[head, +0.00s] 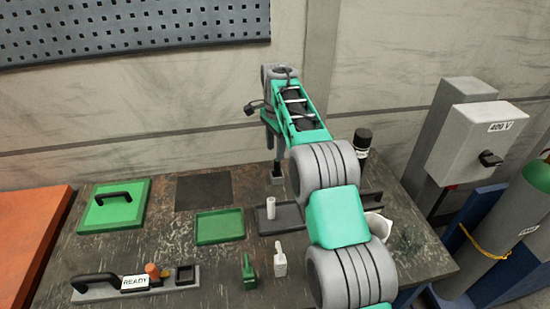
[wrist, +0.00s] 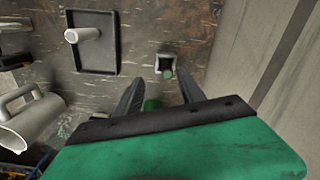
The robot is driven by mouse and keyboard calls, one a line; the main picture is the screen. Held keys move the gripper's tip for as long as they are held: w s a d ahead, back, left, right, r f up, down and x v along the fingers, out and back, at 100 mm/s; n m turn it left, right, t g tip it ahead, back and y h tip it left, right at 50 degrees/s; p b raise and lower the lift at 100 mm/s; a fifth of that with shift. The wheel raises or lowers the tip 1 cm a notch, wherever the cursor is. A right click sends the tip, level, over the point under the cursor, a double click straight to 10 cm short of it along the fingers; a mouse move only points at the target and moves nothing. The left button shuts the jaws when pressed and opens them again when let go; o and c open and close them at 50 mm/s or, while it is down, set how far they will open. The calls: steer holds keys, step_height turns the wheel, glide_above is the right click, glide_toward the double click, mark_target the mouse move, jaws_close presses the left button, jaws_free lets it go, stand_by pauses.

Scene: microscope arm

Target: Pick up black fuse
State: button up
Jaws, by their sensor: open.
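I cannot clearly make out a black fuse. A small dark square holder (head: 277,180) stands on the table below my gripper (head: 275,152). It also shows in the wrist view (wrist: 166,60), with a small greenish round piece (wrist: 168,74) at its near side. My gripper (wrist: 160,77) is open, its two dark fingers apart and pointing down toward the holder. Nothing is clearly held; a green round shape (wrist: 152,104) shows low between the fingers, and I cannot tell what it is. A black cylinder with a white label (head: 362,141) stands right of my arm.
A dark tray (head: 290,225) with a white cylinder (head: 270,207) lies beside the holder. A white mug (wrist: 30,120) is nearby. A green tray (head: 220,227), green lid (head: 115,210) and READY panel (head: 105,293) are left. The wall is close behind.

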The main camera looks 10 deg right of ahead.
mark_target(276, 165)
steer(key=shift+m, duration=0.5)
steer(key=f, duration=0.2)
steer(key=w+f+p, duration=0.1)
steer(key=f, duration=0.5)
steer(key=shift+w+d+p, duration=0.25)
steer(key=shift+d+p, duration=0.1)
steer(key=shift+d, duration=0.05)
steer(key=shift+a+f, duration=0.1)
steer(key=shift+f, duration=0.4)
jaws_close()
